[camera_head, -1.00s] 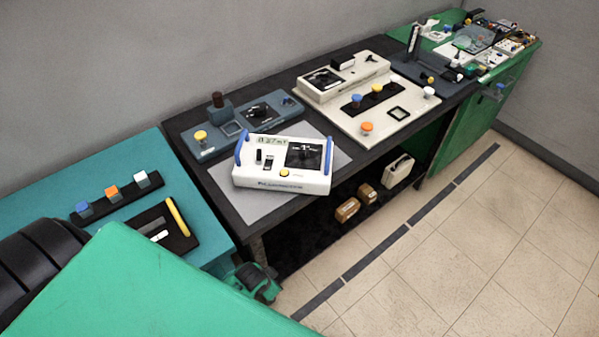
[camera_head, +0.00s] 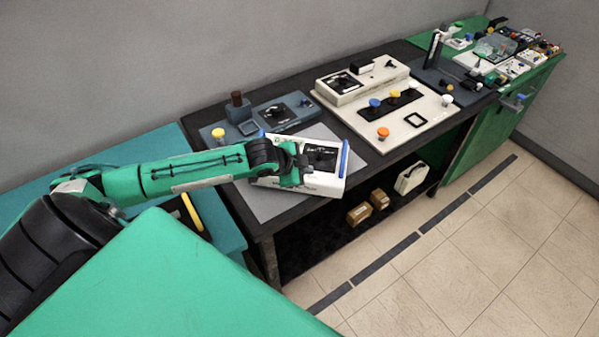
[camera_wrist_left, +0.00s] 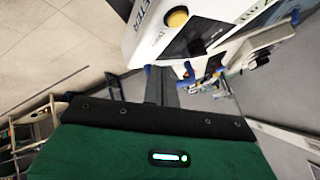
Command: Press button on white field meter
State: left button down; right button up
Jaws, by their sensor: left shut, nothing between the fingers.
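The white field meter (camera_head: 322,186) with blue handles and a dark display lies on a grey mat (camera_head: 262,203) on the dark bench. My left arm reaches over it from the left, and my left gripper (camera_head: 302,161) covers its middle and left part. The gripper is shut with nothing in it. The meter's yellow button is hidden in the head view. In the left wrist view the button (camera_wrist_left: 177,18) shows on the white meter (camera_wrist_left: 150,38), beyond the shut fingers (camera_wrist_left: 161,84). I cannot tell whether the fingers touch the meter. My right gripper is not in view.
A blue-grey device with a yellow knob (camera_head: 218,133) stands behind the meter. A large cream device with coloured knobs (camera_head: 420,117) stands to the right. Brown boxes (camera_head: 360,213) sit on the shelf below. The floor in front is clear.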

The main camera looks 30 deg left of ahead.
pick_arm(q)
jog(key=w+a+r+m, duration=0.1)
jog(key=a+r, duration=0.3)
jog(key=r, duration=0.2)
jog(key=shift+r, duration=0.4)
jog(key=shift+a+f, duration=0.1)
jog(key=shift+f, duration=0.05)
notch_tip(320, 180, down, 6)
jog(key=b, duration=0.7)
jog(key=shift+f+b, duration=0.55)
jog(key=shift+f, duration=0.7)
jog(key=shift+f, duration=0.15)
dwell(0.5)
jog(key=shift+f, duration=0.3)
